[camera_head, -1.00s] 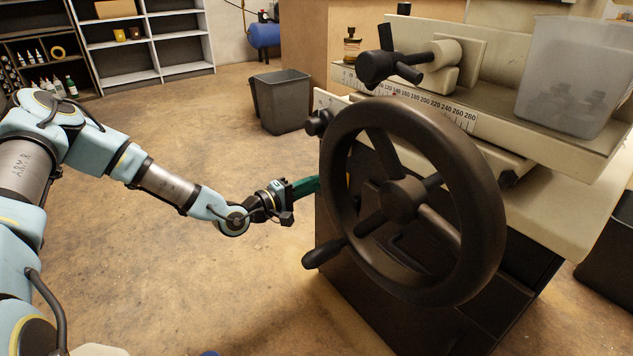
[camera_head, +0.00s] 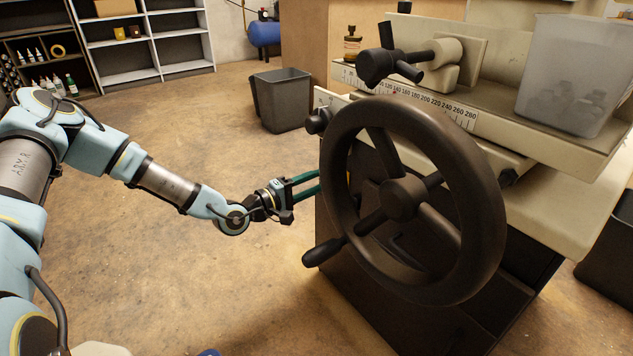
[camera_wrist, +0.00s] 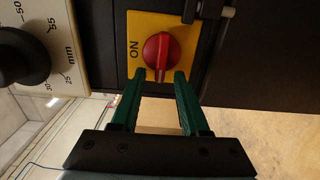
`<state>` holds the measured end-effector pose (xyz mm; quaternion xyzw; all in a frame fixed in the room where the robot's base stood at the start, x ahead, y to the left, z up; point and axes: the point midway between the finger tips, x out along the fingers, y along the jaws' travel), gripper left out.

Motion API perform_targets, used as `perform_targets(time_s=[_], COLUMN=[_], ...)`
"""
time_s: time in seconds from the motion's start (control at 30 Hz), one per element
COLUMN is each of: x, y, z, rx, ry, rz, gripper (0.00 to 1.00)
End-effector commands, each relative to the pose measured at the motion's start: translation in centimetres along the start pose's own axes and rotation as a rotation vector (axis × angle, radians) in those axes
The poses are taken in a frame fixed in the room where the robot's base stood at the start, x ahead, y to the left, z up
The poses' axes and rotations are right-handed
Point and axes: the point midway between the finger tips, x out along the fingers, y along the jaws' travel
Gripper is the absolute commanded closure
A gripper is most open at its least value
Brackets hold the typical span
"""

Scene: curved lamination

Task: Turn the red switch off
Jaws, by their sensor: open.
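The red switch (camera_wrist: 160,50) is a round red knob on a yellow plate (camera_wrist: 141,24) in the wrist view. The word ON is printed beside it on the plate. My gripper (camera_wrist: 160,75) is open, and its two green fingertips lie at the near edge of the knob, one towards each side. I cannot tell whether they touch it. In the head view my gripper (camera_head: 318,182) reaches the left side of the machine behind the large handwheel (camera_head: 486,215). The switch is hidden there.
The dark handwheel with its crank handle (camera_head: 325,251) stands close to my gripper on the right. In the wrist view a scale plate with a black knob (camera_wrist: 22,55) is at left, and a dark bracket (camera_wrist: 212,10) is above right of the switch.

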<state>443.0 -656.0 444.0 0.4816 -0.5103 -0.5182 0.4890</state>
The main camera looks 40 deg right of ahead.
Motion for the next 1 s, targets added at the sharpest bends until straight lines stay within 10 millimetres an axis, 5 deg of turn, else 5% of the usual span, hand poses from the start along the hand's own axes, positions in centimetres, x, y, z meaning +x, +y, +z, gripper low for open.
perform_targets(time_s=[0.6,1.0], x=[-9.7,-10.8], y=[0.0,0.0], z=[-0.1,0.0], rx=[-0.001,-0.001], ry=[0.002,0.000], rz=[-0.002,0.000], gripper=[0.55,0.55])
